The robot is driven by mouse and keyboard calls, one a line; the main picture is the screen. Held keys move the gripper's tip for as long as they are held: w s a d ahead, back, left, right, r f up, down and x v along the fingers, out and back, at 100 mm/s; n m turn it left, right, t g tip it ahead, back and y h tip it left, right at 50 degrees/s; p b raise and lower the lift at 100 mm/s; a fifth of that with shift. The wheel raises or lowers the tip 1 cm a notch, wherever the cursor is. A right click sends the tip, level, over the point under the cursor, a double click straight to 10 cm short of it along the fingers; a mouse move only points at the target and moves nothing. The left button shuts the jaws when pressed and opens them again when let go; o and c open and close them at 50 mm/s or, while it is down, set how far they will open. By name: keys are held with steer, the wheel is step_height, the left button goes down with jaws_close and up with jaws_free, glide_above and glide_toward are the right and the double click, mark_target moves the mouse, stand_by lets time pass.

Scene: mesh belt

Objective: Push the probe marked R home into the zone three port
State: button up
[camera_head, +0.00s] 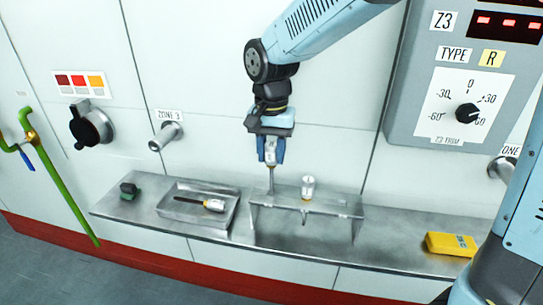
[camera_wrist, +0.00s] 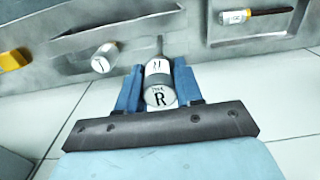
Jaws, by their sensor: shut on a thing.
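My gripper (camera_head: 270,160) points down over the left end of a metal rack on the shelf. The probe's thin rod (camera_head: 271,180) points down. Its tip is at the rack's left end; I cannot tell whether it is clear of the rack. The zone three port (camera_head: 170,133) is a short metal tube on the wall, left of my gripper, by the ZONE 3 label (camera_head: 169,114).
A second probe (camera_head: 308,187) stands upright in the rack (camera_head: 340,206). A tray (camera_head: 178,214) left of the rack holds another probe (camera_head: 212,205). A dark green object (camera_head: 129,190) and a yellow device (camera_head: 450,244) lie on the shelf. Another port (camera_head: 501,168) is at right, below the control panel (camera_head: 410,110).

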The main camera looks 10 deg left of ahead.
mark_target(271, 144)
steer(key=shift+r, duration=1.9)
